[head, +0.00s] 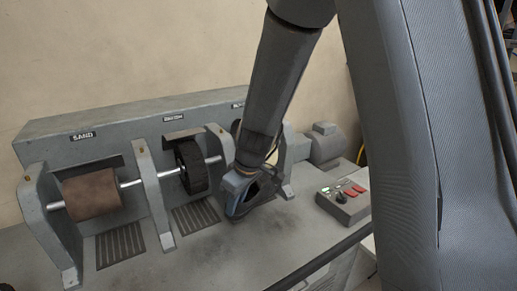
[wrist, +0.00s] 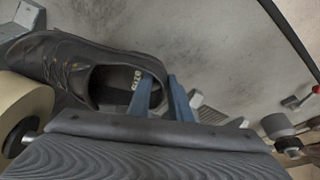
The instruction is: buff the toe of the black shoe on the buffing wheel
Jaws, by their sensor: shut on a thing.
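The black shoe (wrist: 62,62) lies across the upper left of the wrist view, its opening facing the camera and its laces to the left. My gripper (wrist: 161,92) has blue fingers shut on the heel end of the shoe. The cream buffing wheel (wrist: 24,108) is at the left edge of the wrist view, beside the front part of the shoe. I cannot tell whether they touch. In the head view my gripper (head: 238,188) is low in front of the right-hand station. My arm hides most of that station's wheel, and the shoe is hard to make out there.
On the machine (head: 110,112), a brown sanding drum (head: 92,190) and a black brush wheel (head: 191,166) sit on a shaft to the left of my gripper. A control box (head: 343,203) with red buttons and a dark knob stands to the right. The bench front is clear.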

